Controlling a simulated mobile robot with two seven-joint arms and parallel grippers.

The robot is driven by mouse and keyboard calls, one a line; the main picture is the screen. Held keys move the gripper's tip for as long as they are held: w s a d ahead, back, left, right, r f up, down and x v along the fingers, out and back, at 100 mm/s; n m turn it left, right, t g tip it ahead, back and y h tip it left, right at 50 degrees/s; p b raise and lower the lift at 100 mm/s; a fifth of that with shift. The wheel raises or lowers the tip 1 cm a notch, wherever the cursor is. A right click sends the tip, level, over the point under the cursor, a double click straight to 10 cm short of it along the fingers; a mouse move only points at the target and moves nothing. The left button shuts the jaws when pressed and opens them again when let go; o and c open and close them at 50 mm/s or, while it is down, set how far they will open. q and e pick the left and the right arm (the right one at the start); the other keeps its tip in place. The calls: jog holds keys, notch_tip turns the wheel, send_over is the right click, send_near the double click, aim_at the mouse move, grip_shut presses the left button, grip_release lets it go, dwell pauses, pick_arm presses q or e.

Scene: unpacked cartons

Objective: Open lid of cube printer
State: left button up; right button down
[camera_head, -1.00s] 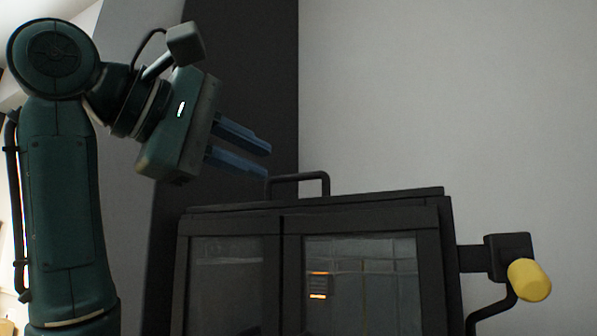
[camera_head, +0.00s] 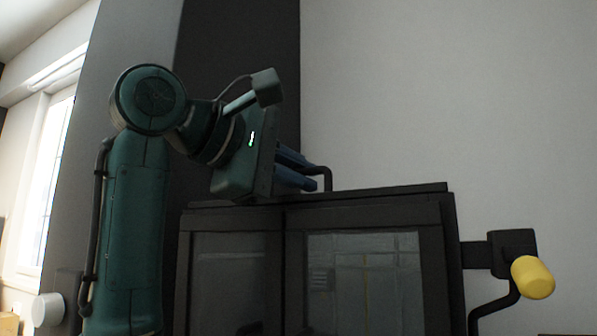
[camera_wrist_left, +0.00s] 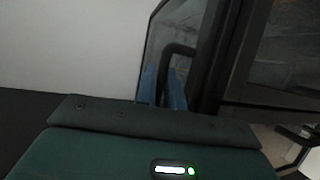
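The cube printer (camera_head: 270,217) is a black box with glass front panels, in the lower middle of the head view. Its flat black top lid (camera_head: 390,190) looks shut. A black bar handle (camera_head: 327,178) stands on the lid, partly hidden by my left gripper (camera_head: 316,177). The handle also shows in the left wrist view (camera_wrist_left: 177,48), its lower part between the two blue fingers. My left gripper is open, its fingers apart around the handle. I cannot tell whether they touch it. My right gripper is not in view.
A black bracket and bent rod with a yellow knob (camera_head: 533,277) stick out at the printer's right side. A dark panel (camera_head: 240,60) and a pale wall (camera_head: 450,90) stand behind. A window (camera_head: 50,170) is at far left.

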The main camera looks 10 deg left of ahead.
pick_arm(q)
grip_shut()
